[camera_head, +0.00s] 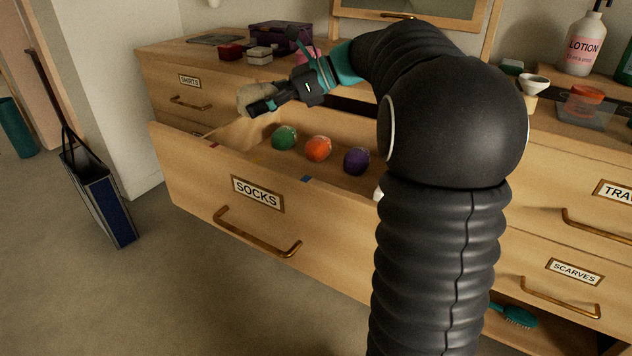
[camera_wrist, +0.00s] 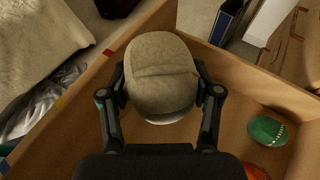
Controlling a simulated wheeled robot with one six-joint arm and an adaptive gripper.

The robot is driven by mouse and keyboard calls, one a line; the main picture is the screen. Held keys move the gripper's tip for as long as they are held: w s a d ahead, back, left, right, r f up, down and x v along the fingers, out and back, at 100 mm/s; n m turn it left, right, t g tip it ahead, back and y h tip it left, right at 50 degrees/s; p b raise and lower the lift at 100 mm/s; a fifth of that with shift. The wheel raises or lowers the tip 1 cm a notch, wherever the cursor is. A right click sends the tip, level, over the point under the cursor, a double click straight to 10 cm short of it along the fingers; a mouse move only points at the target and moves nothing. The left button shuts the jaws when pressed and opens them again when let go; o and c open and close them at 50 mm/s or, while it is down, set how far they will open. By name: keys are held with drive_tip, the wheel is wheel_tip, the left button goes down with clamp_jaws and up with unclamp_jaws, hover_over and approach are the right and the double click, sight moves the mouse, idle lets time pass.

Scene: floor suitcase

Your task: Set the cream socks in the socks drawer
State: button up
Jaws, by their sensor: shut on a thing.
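My gripper (camera_head: 271,103) is shut on the cream socks (camera_head: 251,97), a rolled bundle. In the wrist view the cream socks (camera_wrist: 161,75) sit between the two fingers of my gripper (camera_wrist: 160,98). The socks drawer (camera_head: 205,184), labelled SOCKS, is pulled open. I hold the bundle above the left part of this drawer; in the head view it shows over the drawer's inside. Green (camera_head: 285,138), orange (camera_head: 318,148) and purple (camera_head: 357,160) balls of socks lie in a row inside the drawer. My arm hides the drawer's right end.
The dresser top carries a purple box (camera_head: 281,36), small red and white boxes, and a lotion bottle (camera_head: 584,44) at right. A blue bag (camera_head: 99,195) stands on the floor at left. The drawer's left part looks bare.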

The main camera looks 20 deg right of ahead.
wheel_tip(320, 180, down, 22)
drive_tip(key=b, duration=0.6)
drive_tip(key=shift+r+b, duration=0.15)
drive_tip(key=shift+b, duration=0.15)
drive_tip(key=o, duration=1.1)
drive_tip(key=shift+d, duration=0.1)
drive_tip(key=p+v, duration=0.1)
drive_tip(key=v, duration=1.1)
